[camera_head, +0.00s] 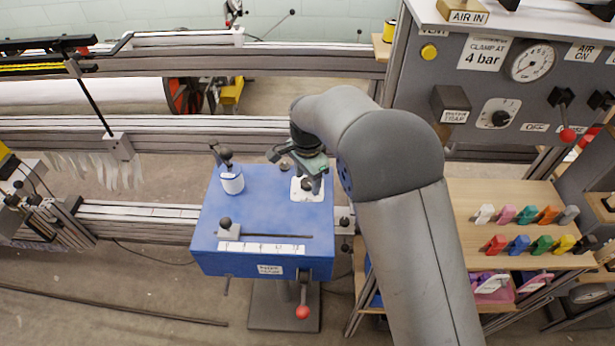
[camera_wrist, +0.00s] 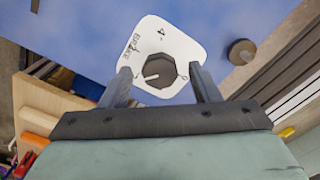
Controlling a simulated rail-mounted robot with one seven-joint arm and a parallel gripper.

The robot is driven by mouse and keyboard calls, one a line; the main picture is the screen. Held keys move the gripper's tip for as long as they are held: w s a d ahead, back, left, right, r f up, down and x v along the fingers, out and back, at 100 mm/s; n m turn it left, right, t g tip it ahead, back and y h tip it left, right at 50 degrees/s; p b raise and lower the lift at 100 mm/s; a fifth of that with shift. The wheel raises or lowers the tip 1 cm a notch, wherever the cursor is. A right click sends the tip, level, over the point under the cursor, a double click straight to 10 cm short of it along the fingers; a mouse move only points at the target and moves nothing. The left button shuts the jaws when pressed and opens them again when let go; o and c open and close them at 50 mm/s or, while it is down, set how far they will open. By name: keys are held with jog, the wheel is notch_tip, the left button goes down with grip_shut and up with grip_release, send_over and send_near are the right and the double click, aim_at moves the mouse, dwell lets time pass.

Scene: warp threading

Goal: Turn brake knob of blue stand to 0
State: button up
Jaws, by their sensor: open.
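The blue stand (camera_head: 262,205) is a blue box on a post in the middle of the head view; its blue top also fills the upper wrist view (camera_wrist: 90,40). The dark brake knob (camera_wrist: 160,71) sits on a white, marked dial plate (camera_wrist: 178,38). A white pointer line on the knob points left in the wrist view. The plate (camera_head: 307,195) lies at the stand's right rear in the head view, partly covered by my gripper (camera_head: 309,180). In the wrist view my gripper (camera_wrist: 160,69) is open, its fingers on either side of the knob; contact cannot be told.
On the stand are a white cylinder (camera_head: 232,181) with a dark lever and a slider (camera_head: 229,232) beside a scale. A red-tipped lever (camera_head: 302,312) hangs at its front. Rails run behind. A rack of coloured clips (camera_head: 525,230) and a gauge panel (camera_head: 530,62) stand right.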

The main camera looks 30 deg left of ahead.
jog(key=c, duration=1)
